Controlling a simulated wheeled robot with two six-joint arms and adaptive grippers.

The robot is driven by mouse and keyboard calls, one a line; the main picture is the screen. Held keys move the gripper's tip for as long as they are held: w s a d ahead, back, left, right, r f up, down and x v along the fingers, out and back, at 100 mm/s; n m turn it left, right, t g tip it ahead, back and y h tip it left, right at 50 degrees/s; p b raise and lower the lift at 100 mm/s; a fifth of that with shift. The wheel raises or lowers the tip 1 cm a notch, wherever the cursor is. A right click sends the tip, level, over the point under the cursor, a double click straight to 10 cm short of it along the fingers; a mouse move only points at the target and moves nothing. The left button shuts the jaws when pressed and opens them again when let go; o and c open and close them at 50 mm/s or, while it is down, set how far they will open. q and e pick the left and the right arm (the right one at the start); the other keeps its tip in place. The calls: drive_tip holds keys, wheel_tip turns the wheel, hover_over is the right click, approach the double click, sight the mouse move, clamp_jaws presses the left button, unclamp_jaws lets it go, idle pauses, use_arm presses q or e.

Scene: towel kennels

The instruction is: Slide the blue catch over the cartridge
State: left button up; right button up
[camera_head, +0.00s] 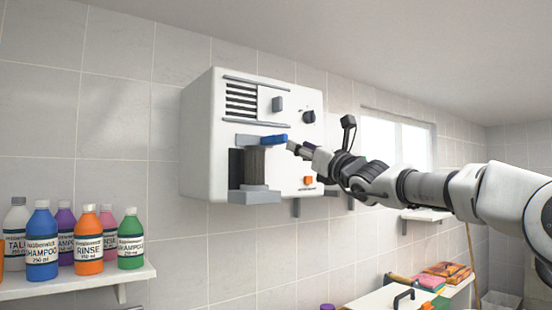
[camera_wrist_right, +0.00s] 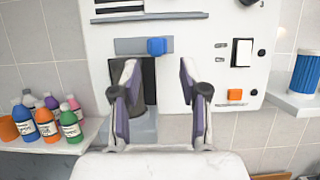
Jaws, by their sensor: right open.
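The blue catch (camera_head: 274,140) sits on a grey track on the front of a white wall unit (camera_head: 205,130). It also shows in the wrist view (camera_wrist_right: 157,46), toward the right part of the track. The dark grey cartridge (camera_head: 264,165) stands upright in the bay below the track, on a grey ledge. In the wrist view my left-hand finger partly hides the bay. My right gripper (camera_head: 297,149) is in front of the unit, close to the catch's right end. In the wrist view its open, empty fingers (camera_wrist_right: 158,72) point at the unit just below the catch; contact cannot be told.
The unit also has a grey latch (camera_head: 277,104), a black knob (camera_head: 308,116) and an orange button (camera_head: 308,180). Several bottles (camera_head: 88,240) stand on a shelf at left. A blue ribbed cylinder (camera_wrist_right: 305,73) stands on a shelf at right.

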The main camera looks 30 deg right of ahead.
sight(286, 139)
drive_tip(key=w+r+p, duration=0.1)
drive_tip(key=p, duration=0.1)
drive_tip(key=w+a+r+p, duration=0.1)
drive_tip(key=w+p, duration=0.1)
drive_tip(key=shift+r, duration=0.3)
drive_tip(key=w+p, duration=0.1)
drive_tip(key=w, duration=0.1)
drive_tip(key=w+p, duration=0.1)
drive_tip(key=w, duration=0.1)
drive_tip(key=shift+r+p, duration=0.3)
drive_tip(key=shift+w, duration=0.15)
drive_tip(key=shift+s, duration=0.2)
clamp_jaws()
